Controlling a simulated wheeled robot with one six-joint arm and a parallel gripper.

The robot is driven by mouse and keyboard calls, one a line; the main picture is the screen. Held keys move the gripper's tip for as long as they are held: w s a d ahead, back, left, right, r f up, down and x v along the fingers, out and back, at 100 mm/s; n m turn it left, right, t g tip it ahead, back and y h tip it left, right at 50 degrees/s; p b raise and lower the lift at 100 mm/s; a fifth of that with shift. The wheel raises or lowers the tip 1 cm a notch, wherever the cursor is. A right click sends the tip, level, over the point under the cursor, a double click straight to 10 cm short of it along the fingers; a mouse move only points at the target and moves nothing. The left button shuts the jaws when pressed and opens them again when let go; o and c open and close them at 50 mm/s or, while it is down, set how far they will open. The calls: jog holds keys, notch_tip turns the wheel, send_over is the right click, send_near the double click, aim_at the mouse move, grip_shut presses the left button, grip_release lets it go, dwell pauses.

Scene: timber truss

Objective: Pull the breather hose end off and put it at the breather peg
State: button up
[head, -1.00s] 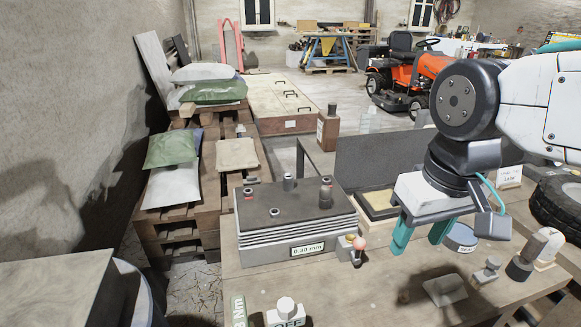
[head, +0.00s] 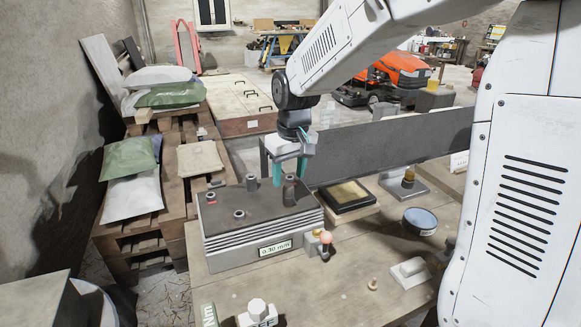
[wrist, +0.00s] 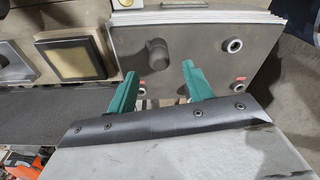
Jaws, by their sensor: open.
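My gripper (head: 291,184) is open, its two teal fingers pointing down above the back right of a dark layered block marked 0.30 mm (head: 255,222). Nothing is clearly held. I cannot tell which part is the breather hose end or which is the breather peg.
Ring-topped ports (head: 239,215) sit on the block. A dark-framed tray (head: 347,195) lies to its right, with an upright dark panel (head: 390,143) behind.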

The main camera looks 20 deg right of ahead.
aim_at(288, 185)
jog(key=f, duration=0.6)
jog(key=shift+w+f, duration=0.1)
jog(key=shift+w, duration=0.25)
grip_shut()
jog(key=shift+r, duration=0.65)
dwell(1.5)
jog(key=c, duration=1)
grip_release()
grip_shut()
